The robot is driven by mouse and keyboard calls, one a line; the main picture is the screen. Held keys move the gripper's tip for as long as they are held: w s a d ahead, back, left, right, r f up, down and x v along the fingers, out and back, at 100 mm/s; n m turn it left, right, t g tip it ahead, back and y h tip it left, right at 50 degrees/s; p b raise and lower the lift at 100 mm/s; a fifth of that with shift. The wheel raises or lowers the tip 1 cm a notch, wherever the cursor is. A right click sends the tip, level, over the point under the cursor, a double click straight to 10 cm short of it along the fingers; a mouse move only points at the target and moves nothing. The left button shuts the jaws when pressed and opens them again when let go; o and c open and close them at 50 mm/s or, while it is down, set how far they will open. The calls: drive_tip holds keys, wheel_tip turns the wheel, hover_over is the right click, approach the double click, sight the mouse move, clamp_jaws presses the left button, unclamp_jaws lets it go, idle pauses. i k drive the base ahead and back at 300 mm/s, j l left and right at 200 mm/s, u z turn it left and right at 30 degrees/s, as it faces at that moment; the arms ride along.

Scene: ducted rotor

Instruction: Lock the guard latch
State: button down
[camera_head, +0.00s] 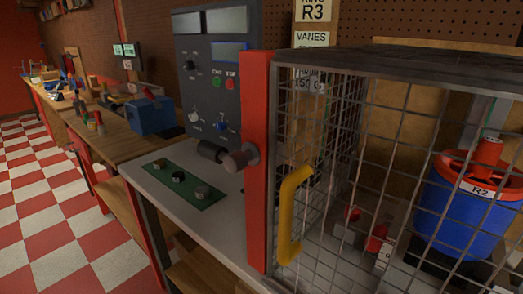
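The guard is a wire-mesh cage (330,130) with a red front post (257,190) and a yellow handle (290,215). It stands on the grey bench at the right. A dark cylinder with a brownish knob (236,161) sticks out at the left of the red post, and a small grey round piece shows on the post beside it. This looks like the latch, but I cannot tell whether it is locked. A blue drum with a red top labelled R2 (462,205) shows through the mesh. My gripper is not in view.
A blue box (150,117) and small items sit on wooden benches further left. The checkered floor (50,200) at left is clear.

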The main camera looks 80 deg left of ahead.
sight(234, 162)
drive_tip(key=u, duration=2.5)
drive_tip(key=i+j+z, duration=0.15)
drive_tip(key=j, duration=0.35)
drive_tip(key=i+j+z, duration=0.2)
drive_tip(key=j, duration=0.35)
drive_tip(key=i+j+z, duration=0.15)
drive_tip(key=j, duration=0.45)
drive_tip(key=i+j+z, duration=0.2)
drive_tip(key=j, duration=0.35)
drive_tip(key=j+z, duration=0.15)
drive_tip(key=j, duration=0.45)
